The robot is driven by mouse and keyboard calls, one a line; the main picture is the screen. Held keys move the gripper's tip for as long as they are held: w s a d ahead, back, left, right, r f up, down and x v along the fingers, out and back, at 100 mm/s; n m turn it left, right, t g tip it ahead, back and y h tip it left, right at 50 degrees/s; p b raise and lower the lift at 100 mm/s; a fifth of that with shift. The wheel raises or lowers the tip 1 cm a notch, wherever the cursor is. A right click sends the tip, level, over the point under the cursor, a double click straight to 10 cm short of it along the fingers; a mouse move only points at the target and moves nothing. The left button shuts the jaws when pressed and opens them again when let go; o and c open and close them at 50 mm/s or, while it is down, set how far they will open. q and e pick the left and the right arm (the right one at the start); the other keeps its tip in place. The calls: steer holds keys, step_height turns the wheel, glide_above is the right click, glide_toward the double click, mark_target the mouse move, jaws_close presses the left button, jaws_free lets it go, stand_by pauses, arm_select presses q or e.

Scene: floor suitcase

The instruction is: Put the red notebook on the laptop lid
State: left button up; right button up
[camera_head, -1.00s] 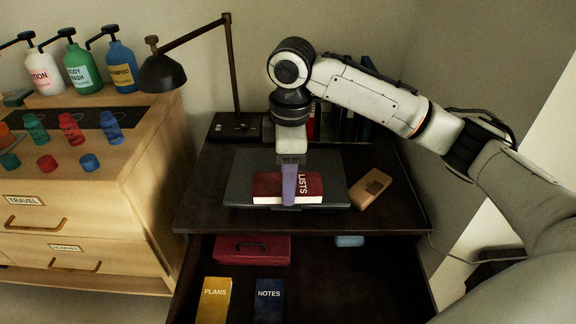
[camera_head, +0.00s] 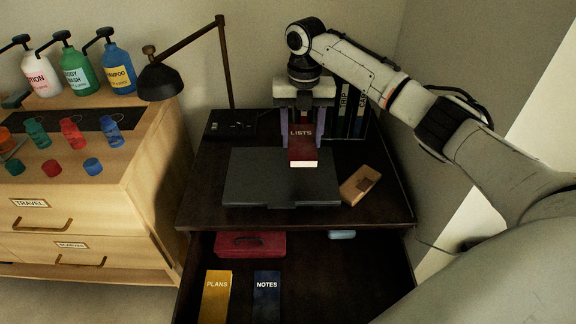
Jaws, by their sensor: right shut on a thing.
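The red notebook (camera_head: 303,153), marked LISTS, is held between the two purple fingers of my right gripper (camera_head: 303,143). The laptop lid is otherwise bare. My left gripper is out of view.
A tan box-like object (camera_head: 360,186) lies right of the laptop. A black lamp (camera_head: 160,78) stands at the back left and upright books (camera_head: 350,112) at the back right. The open drawer below holds a red case (camera_head: 250,244), a yellow PLANS book (camera_head: 216,297) and a NOTES book (camera_head: 266,297).

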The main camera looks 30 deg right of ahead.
mark_target(301, 141)
step_height(301, 141, down, 9)
steer(key=shift+r, duration=0.1)
stand_by(0.3)
steer(key=shift+f, duration=0.2)
steer(key=o, duration=1.1)
step_height(301, 141, up, 12)
steer(key=shift+r, duration=0.15)
